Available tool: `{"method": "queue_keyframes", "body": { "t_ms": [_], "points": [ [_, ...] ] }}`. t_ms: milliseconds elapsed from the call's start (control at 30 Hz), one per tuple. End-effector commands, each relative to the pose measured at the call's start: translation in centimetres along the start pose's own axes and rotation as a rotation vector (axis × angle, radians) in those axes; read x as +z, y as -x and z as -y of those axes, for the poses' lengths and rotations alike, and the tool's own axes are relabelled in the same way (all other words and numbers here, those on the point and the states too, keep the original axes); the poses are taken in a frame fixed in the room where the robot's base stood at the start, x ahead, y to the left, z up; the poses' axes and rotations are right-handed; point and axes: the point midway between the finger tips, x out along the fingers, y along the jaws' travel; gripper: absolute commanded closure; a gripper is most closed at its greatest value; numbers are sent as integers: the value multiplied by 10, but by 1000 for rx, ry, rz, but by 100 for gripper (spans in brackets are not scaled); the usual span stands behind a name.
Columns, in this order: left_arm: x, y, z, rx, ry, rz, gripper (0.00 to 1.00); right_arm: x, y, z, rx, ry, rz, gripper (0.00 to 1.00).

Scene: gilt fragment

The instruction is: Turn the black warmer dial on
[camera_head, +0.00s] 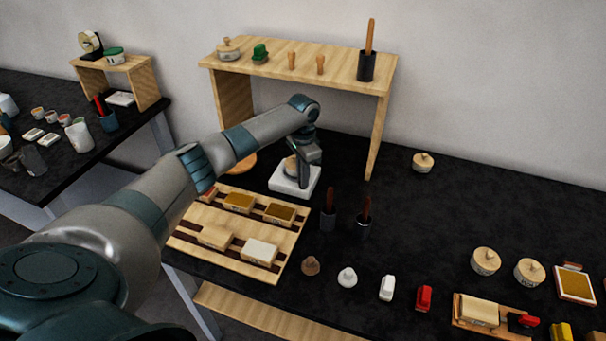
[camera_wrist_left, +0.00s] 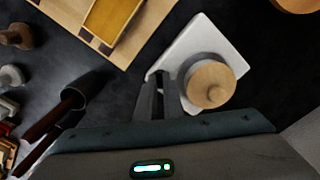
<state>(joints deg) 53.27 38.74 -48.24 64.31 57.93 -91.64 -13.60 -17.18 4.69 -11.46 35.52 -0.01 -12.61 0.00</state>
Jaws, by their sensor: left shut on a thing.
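The white warmer (camera_head: 282,184) stands on the black table under the wooden shelf. It also shows in the left wrist view (camera_wrist_left: 215,40), with a small round wooden-lidded pot (camera_wrist_left: 211,84) on it. My left gripper (camera_head: 304,178) reaches down at the warmer's near right side. In the left wrist view its two dark fingers (camera_wrist_left: 160,92) are close together at the warmer's edge, beside the pot. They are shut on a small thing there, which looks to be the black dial. The dial itself is hidden by the fingers, so its setting cannot be seen. My right gripper is not in view.
A slatted wooden board (camera_head: 228,253) with several blocks lies in front of the warmer. The shelf (camera_head: 340,80) rises behind.

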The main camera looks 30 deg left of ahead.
Motion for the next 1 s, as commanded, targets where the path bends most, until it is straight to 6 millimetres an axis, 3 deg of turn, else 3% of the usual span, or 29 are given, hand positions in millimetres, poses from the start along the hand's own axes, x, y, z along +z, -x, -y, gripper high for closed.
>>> {"method": "queue_keyframes", "body": {
  "t_ms": [600, 1000],
  "points": [
    [-1, 1, 0, -1, -578, -3, 100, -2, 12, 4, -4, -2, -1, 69],
    [-1, 1, 0, -2, -818, -4, 100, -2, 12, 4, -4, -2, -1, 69]
  ]
}}
